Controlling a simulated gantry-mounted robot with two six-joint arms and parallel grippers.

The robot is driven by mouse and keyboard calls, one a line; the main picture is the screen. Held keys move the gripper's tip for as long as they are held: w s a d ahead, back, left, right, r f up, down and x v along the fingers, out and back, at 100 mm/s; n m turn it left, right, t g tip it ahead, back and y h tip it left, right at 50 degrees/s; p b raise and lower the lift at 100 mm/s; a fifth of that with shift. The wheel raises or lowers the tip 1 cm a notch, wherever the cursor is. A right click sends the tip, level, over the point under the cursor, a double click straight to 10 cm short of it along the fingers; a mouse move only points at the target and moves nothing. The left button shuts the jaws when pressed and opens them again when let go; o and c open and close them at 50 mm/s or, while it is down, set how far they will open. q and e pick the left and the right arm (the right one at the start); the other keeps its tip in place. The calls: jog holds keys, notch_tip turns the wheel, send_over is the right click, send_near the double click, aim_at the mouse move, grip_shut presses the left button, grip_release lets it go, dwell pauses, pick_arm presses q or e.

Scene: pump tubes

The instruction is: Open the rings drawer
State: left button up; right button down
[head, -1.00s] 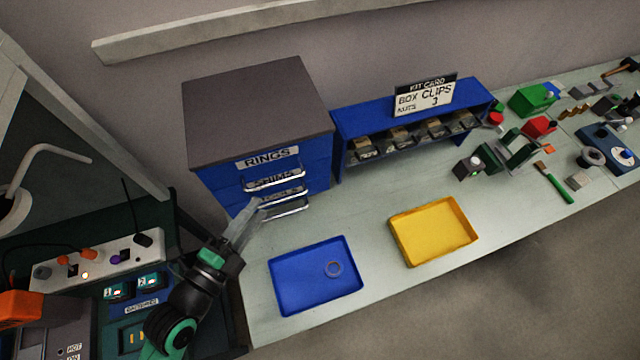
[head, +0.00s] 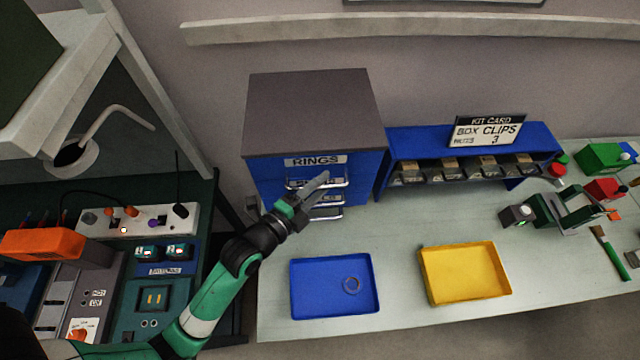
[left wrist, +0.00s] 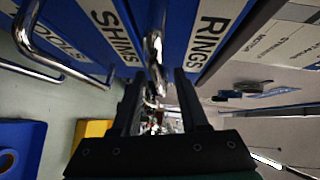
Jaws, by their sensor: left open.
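The blue drawer cabinet (head: 262,188) with a dark grey top stands at the back of the bench. Its top drawer carries the RINGS label (head: 315,161), also in the left wrist view (left wrist: 213,30), and looks shut. The metal rings handle (left wrist: 156,45) sits below that label. My left gripper (head: 322,181) is in front of the cabinet, open and empty. In the left wrist view its fingers (left wrist: 160,90) appear on either side of the rings handle; I cannot tell whether they touch it. My right gripper is not in view.
Lower drawers, including SHIMS (left wrist: 112,35), have protruding handles close to the gripper. A blue tray (head: 309,309) with a ring in it and a yellow tray (head: 466,297) lie in front. A blue bin rack (head: 400,145) stands right of the cabinet.

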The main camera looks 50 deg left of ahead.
pick_arm(q)
grip_shut()
dwell(1.4)
